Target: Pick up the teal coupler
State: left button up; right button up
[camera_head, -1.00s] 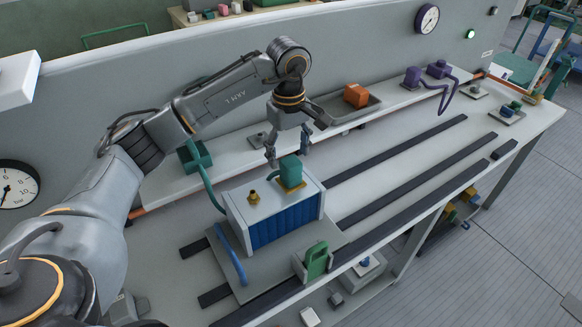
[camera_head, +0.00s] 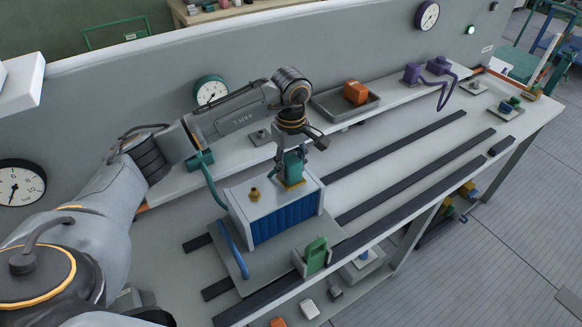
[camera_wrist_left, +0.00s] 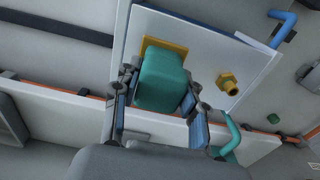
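The teal coupler (camera_head: 294,164) stands on a yellow base plate on top of a white box with blue ribbed sides (camera_head: 283,222). My left gripper (camera_head: 292,160) is lowered over the coupler, pointing down. In the left wrist view, the coupler (camera_wrist_left: 162,80) sits between the two fingers of my left gripper (camera_wrist_left: 160,90), one on each side. A small gap seems to show beside the fingers, so the gripper looks open around it. My right gripper is not in view.
A brass fitting (camera_head: 255,194) stands on the box top beside the coupler. A green hose (camera_head: 212,184) and a blue handle (camera_head: 232,249) are at the box's left. A green clip (camera_head: 316,254) stands in front. An orange block (camera_head: 356,92) lies in a tray behind. Dark rails cross the bench to the right.

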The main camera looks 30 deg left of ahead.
aim_at(291, 161)
pick_arm(q)
jog(key=shift+c, duration=1.1)
jog(key=shift+w+r+b, duration=0.1)
jog(key=shift+r+b, duration=0.45)
jog(key=shift+s+d+r+b, duration=0.15)
jog(key=shift+r+b, duration=0.2)
jog(key=shift+r, duration=0.25)
jog(key=shift+s+a+r+b, duration=0.1)
jog(key=shift+r+b, duration=0.25)
jog(key=shift+r, duration=0.25)
jog(key=s+d+r+b, duration=0.3)
jog(key=s+d+r, duration=0.4)
jog(key=s+r, duration=0.2)
jog(key=s, duration=0.2)
jog(key=shift+s+r, duration=0.25)
jog(key=shift+s, duration=0.1)
jog(key=shift+f, duration=0.1)
